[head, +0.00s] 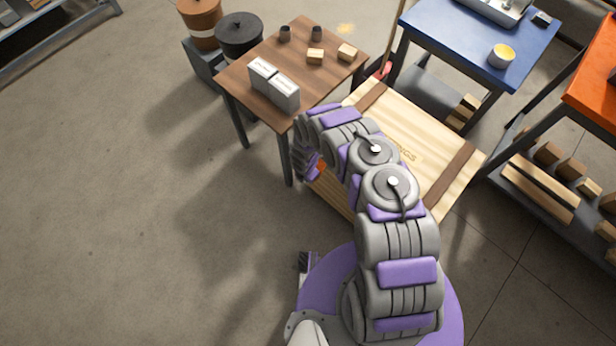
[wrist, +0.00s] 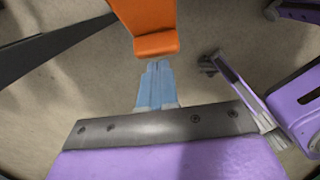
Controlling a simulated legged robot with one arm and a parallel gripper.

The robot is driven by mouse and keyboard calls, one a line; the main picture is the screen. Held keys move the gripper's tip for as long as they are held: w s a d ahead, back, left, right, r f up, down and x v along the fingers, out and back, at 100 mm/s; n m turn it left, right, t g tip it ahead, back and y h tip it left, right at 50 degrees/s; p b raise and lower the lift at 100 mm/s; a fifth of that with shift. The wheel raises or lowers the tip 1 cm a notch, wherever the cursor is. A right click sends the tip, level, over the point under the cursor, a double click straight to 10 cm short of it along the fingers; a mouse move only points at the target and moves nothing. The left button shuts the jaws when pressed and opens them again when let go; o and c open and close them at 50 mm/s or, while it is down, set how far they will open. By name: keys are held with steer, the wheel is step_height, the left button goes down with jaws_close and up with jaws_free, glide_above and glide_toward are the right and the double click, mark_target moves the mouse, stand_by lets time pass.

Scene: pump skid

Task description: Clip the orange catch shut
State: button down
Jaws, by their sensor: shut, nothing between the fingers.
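The orange catch (wrist: 153,28) hangs into the top of the wrist view, with a broad, bent lower lip. My gripper (wrist: 158,66) shows there as two pale blue fingers pressed together and empty. The fingertips lie just below the catch's lip; I cannot tell whether they touch it. In the head view a small orange patch of the catch (head: 320,169) shows at the left side of the wooden crate (head: 440,143), beside the end of my arm. My arm hides much of that side and the fingers cannot be made out there.
The crate has brown straps over its lid. A brown table (head: 236,75) with two pale boxes stands close behind and left of my arm. A blue table (head: 470,43) and an orange bench (head: 594,88) stand to the right. The floor at left is clear.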

steer(key=shift+f, duration=0.4)
steer(key=shift+w+d+f+t+h+p, duration=0.15)
steer(key=shift+f+t+h+p, duration=0.2)
steer(key=shift+f+t+h, duration=0.2)
steer(key=shift+w, duration=0.1)
steer(key=shift+r, duration=0.1)
steer(key=shift+r+p, duration=0.75)
steer(key=shift+p, duration=0.05)
